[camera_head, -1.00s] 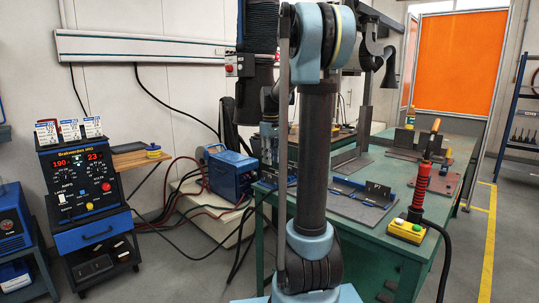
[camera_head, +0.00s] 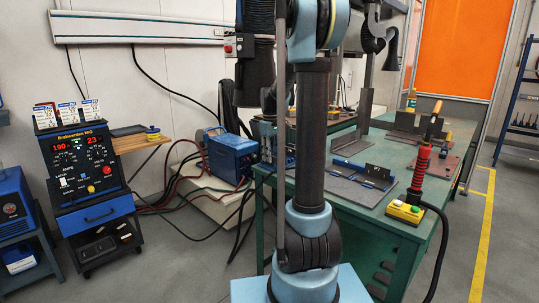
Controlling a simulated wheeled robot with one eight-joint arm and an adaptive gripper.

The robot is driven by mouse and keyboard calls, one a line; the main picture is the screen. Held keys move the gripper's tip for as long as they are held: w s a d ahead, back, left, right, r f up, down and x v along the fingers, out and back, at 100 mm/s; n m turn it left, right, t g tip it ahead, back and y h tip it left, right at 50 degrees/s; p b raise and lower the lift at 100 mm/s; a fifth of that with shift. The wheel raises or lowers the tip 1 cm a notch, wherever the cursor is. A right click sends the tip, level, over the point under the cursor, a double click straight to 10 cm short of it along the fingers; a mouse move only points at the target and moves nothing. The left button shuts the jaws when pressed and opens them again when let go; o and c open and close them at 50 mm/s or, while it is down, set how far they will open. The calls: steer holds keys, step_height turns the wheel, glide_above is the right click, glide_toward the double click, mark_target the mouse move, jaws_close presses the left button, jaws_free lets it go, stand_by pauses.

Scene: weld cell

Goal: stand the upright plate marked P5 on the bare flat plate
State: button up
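A small dark upright plate (camera_head: 377,172) stands on the green table, right of my arm; its marking is too small to read now. It stands at the back of a grey flat plate (camera_head: 352,190), beside blue pieces (camera_head: 349,164); whether it rests on that plate I cannot tell. Farther back another dark flat plate (camera_head: 402,136) has upright pieces on it. My arm's column covers the middle of the view. What may be my gripper (camera_head: 268,140) hangs partly behind the column at the table's left end. Its fingers are not clear, and I see nothing surely held.
The blue welder (camera_head: 229,156) and cables are left of the green table (camera_head: 385,222). The floor at right is clear.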

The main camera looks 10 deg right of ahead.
jaws_close()
steer(key=shift+r, duration=3.5)
